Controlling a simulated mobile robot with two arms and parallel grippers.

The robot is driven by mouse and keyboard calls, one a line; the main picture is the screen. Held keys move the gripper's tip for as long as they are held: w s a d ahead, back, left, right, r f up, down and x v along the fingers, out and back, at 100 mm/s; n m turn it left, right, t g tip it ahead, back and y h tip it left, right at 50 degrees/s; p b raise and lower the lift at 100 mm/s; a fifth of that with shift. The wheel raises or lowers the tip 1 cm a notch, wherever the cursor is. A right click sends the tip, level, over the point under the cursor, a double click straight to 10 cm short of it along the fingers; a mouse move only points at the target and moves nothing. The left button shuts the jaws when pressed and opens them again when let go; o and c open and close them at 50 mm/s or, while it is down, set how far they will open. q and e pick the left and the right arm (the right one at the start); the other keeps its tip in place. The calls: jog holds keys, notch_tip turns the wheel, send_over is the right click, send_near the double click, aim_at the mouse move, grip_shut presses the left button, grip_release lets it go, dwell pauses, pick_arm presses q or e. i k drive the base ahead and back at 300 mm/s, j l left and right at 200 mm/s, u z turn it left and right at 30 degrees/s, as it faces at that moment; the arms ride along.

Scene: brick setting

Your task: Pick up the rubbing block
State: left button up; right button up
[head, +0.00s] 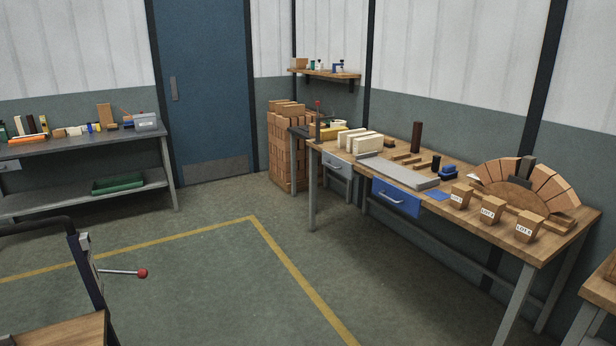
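I cannot tell for sure which thing is the rubbing block; the items are small at this distance. The wooden workbench (548,236) at the right holds a small dark block (447,171), a dark upright piece (436,164) beside it and a tall dark brown block (416,137) behind. Pale blocks (359,143) stand near its far left end. Several brown blocks with white labels, one of them a labelled block (489,211), stand along its front edge. Neither of my grippers is in view.
A brick arch (510,185) stands at the workbench's right end. A blue drawer (396,198) is under its front. A grey bench (80,144) with small items is at the left. A lever with a red knob (142,273) juts out lower left. The middle floor is clear.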

aim_at(388, 142)
jog(key=i+l+z, duration=0.15)
jog(key=i+l, duration=0.25)
jog(key=i+l+z, duration=0.1)
jog(key=i+l, duration=0.25)
jog(key=i, duration=0.2)
jog(key=i+l+z, duration=0.15)
jog(key=i+l, duration=0.15)
jog(key=i, duration=0.2)
jog(key=i+u, duration=0.4)
jog(key=i, duration=0.35)
jog(key=i+l+u, duration=0.1)
jog(key=i+u, duration=0.3)
jog(key=i, duration=0.35)
jog(key=i+z, duration=0.35)
jog(key=i, duration=0.25)
jog(key=i+j+z, duration=0.1)
jog(key=i+z, duration=0.3)
jog(key=i, duration=0.2)
jog(key=i+l+z, duration=0.15)
jog(key=i+z, duration=0.2)
jog(key=i, duration=0.25)
